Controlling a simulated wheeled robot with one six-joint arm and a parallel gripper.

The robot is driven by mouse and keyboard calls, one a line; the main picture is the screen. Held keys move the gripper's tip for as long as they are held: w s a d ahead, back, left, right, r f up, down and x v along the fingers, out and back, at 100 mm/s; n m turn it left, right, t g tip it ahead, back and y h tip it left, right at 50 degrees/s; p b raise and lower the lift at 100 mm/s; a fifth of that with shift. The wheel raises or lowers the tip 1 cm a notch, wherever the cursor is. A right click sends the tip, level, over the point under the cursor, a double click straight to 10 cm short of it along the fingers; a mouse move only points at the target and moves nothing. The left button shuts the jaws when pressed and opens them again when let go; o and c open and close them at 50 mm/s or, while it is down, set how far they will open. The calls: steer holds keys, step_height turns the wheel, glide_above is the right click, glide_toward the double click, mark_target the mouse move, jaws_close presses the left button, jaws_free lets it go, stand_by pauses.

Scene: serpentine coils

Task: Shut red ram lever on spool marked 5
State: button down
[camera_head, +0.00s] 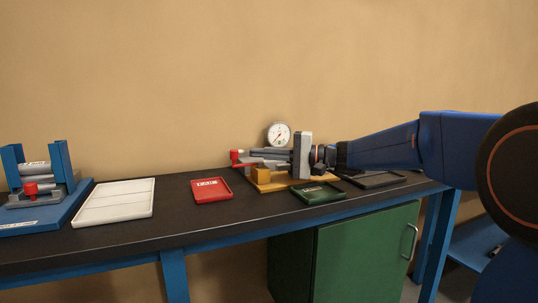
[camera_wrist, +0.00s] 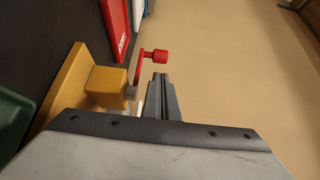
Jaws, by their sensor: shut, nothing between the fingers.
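A red lever with a round knob stands at the left end of a yellow fixture, and the lever shows in the head view (camera_head: 244,164) and in the wrist view (camera_wrist: 138,68). The fixture's yellow base (camera_head: 272,186) carries a yellow block (camera_wrist: 105,86). My gripper (camera_head: 252,152) reaches in from the right, its fingers together and empty. In the wrist view my fingertips (camera_wrist: 161,76) are close to the lever, just below its knob; I cannot tell if they touch. No spool marked 5 can be made out, as the fixture's middle is partly hidden by my gripper.
A white dial gauge (camera_head: 278,134) stands behind the fixture. Red (camera_head: 212,190), green (camera_head: 320,193) and white (camera_head: 114,202) trays lie on the dark bench (camera_head: 170,210). A blue rack (camera_head: 62,165) with grey rolls is at far left.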

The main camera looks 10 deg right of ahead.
mark_target(245, 164)
steer(key=x, duration=0.5)
steer(key=shift+a, duration=0.15)
steer(key=shift+s, duration=0.5)
